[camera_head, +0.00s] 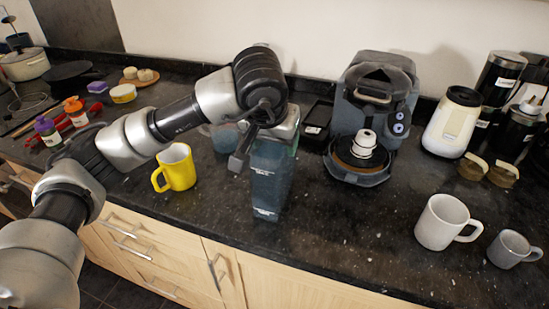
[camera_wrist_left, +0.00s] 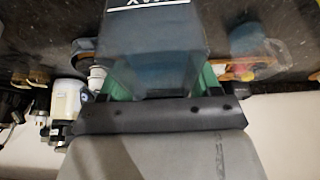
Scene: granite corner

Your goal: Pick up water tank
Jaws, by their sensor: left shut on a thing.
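The water tank (camera_head: 270,180) is a tall, see-through, bluish container with white markings. It is in the middle of the head view, in front of the wall and left of the coffee machine (camera_head: 372,120). My left gripper (camera_head: 243,150) reaches it from the upper left and is shut on it near its top. In the left wrist view the tank (camera_wrist_left: 160,45) fills the upper middle, close to the camera. I cannot tell whether its base touches the counter. My right gripper is not in view.
A yellow mug (camera_head: 178,168) stands left of the tank. A white mug (camera_head: 442,222) and a grey mug (camera_head: 510,249) are at the right. The dark counter (camera_head: 350,235) is clear at front centre.

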